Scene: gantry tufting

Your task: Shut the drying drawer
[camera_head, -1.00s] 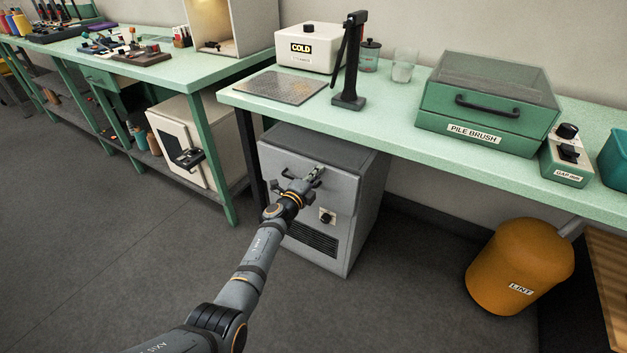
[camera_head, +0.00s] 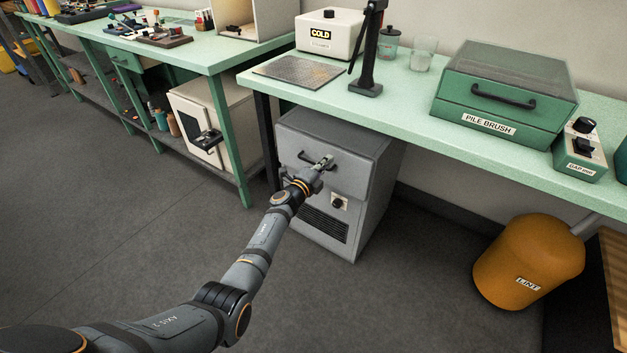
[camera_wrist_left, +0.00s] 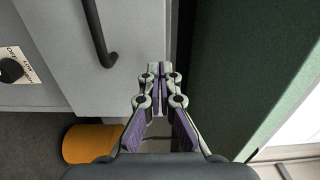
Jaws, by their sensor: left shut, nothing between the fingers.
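The drying drawer (camera_head: 347,178) appears to be the grey top front of the low grey cabinet under the green bench. A dark bar handle (camera_head: 308,158) is on it; the handle also shows at upper left in the left wrist view (camera_wrist_left: 97,35). How far the drawer stands out is hard to tell. My left gripper (camera_head: 328,160) is shut and empty at the drawer front, beside the handle. In the left wrist view its closed fingertips (camera_wrist_left: 154,69) are near the edge of the grey panel, clear of the handle; contact cannot be told. My right gripper is out of view.
The cabinet's lower front has a dial (camera_head: 339,203) and a dark vent (camera_head: 324,223). The green bench top (camera_head: 410,108) overhangs the cabinet. An orange lint bin (camera_head: 530,262) stands to the right. The grey floor (camera_head: 130,230) in front is open.

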